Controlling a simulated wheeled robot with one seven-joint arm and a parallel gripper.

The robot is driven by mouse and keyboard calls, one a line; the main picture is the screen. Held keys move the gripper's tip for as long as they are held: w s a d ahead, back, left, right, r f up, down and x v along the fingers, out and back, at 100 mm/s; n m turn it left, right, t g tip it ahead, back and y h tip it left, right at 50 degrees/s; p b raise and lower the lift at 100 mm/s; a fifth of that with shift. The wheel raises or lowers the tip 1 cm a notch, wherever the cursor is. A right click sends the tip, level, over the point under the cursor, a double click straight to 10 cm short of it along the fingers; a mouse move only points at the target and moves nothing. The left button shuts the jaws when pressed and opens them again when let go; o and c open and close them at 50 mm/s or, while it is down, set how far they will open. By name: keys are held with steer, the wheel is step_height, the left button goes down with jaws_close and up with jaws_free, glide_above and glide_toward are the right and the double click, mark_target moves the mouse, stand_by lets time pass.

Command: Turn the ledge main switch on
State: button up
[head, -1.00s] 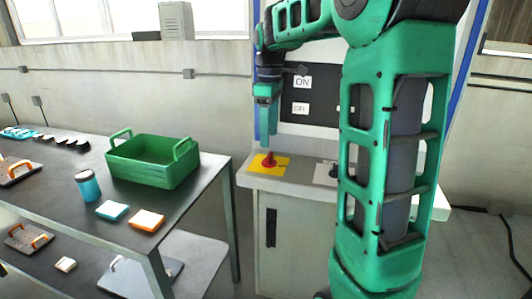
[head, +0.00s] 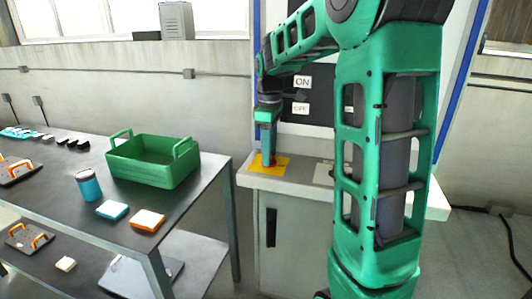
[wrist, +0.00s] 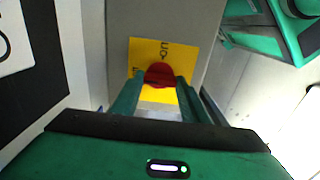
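The main switch is a red knob (head: 273,163) on a yellow plate (head: 281,164), on the ledge of the grey cabinet. In the wrist view the red knob (wrist: 160,74) sits between my two fingertips, and the yellow plate (wrist: 150,50) shows an upside-down "ON" mark beyond it. My gripper (head: 268,152) points straight down at the knob. Its fingers (wrist: 160,88) stand on either side of the knob, spread apart; contact is not clear. Which way the knob is turned cannot be told, as the fingers partly hide it.
A second control on a pale plate (head: 324,173) is to the right, mostly behind my arm. A dark panel with "ON" (head: 302,81) and "OFF" (head: 300,108) labels stands behind the ledge (head: 300,187). A table with a green crate (head: 150,170) is at left.

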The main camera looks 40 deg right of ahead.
steer(key=shift+m, duration=0.4)
steer(key=m, duration=0.3)
steer(key=shift+m, duration=0.4)
steer(key=m, duration=0.4)
steer(key=shift+m, duration=0.3)
steer(key=m, duration=0.8)
steer(key=shift+m, duration=0.3)
steer(key=o, duration=1.1)
steer(key=shift+c, duration=0.2)
